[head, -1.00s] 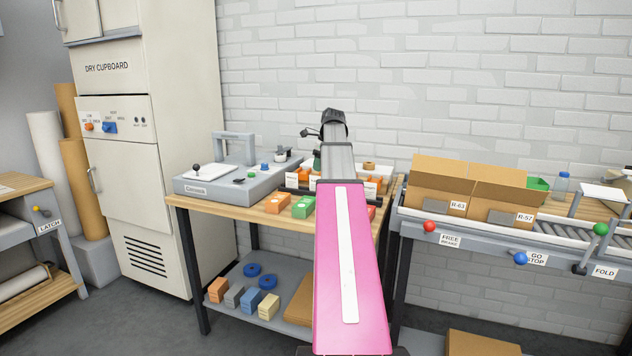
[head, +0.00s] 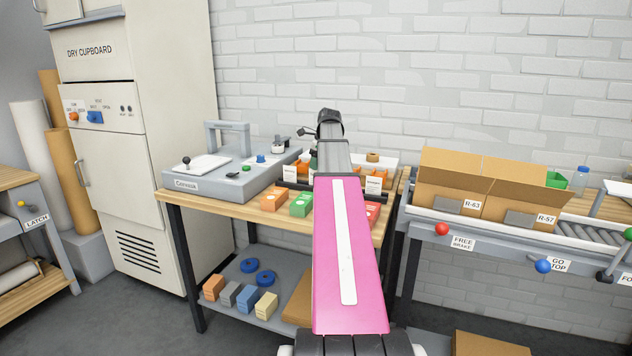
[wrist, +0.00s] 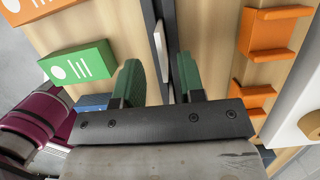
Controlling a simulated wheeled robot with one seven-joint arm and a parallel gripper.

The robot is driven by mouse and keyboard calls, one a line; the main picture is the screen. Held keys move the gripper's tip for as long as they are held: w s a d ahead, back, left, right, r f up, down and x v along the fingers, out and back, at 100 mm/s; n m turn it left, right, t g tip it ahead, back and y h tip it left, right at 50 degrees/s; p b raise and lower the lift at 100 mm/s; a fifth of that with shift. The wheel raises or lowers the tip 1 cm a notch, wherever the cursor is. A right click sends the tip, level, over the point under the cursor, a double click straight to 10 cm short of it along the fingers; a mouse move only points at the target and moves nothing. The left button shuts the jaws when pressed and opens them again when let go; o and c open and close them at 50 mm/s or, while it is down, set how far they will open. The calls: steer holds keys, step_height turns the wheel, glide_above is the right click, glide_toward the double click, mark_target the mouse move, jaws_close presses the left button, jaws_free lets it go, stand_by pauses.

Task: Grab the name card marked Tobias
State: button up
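White name cards stand in a dark rail on the wooden bench in the head view, one (head: 289,174) left of my arm and one (head: 374,186) right of it. Their lettering is too small to read, so I cannot tell which is marked Tobias. In the wrist view a thin white card (wrist: 162,52) shows nearly edge-on in the dark rail (wrist: 150,22). My gripper (wrist: 160,82) is open, its two green fingers apart on either side of the card's line. No contact shows. In the head view my arm hides most of the gripper.
Orange (head: 274,198) and green (head: 302,204) boxes lie in front of the rail. Orange holders (wrist: 270,32) are right of it in the wrist view. A grey machine (head: 215,180) stands left on the bench; cardboard boxes (head: 450,188) sit on the conveyor at right.

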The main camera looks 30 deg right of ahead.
steer(key=shift+d+x, duration=0.2)
steer(key=shift+x, duration=2.5)
steer(key=shift+s, duration=0.1)
jaws_close()
